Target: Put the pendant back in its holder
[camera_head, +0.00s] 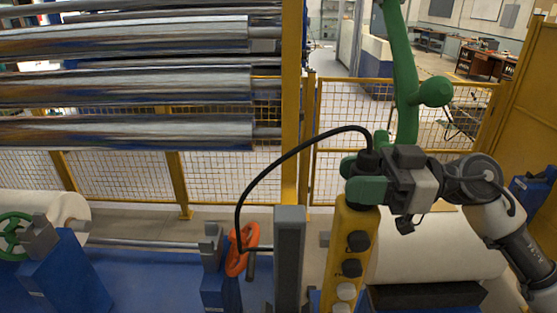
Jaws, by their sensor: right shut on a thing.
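The pendant (346,255) is a long yellow box with dark and pale round buttons down its face, roughly upright at the lower middle. My right gripper (358,180), with green fingers, is shut on its upper end. The pendant's lower end is cut off by the frame. I cannot tell which part is the holder. My left gripper is not in view.
An orange ring (240,250) hangs left of the post by blue machine stands (65,275). A pale roller (435,245) lies behind the pendant. Shiny rollers (125,88) fill the upper left. A yellow mesh fence (345,110) and a green curved arm-like structure (405,75) stand behind.

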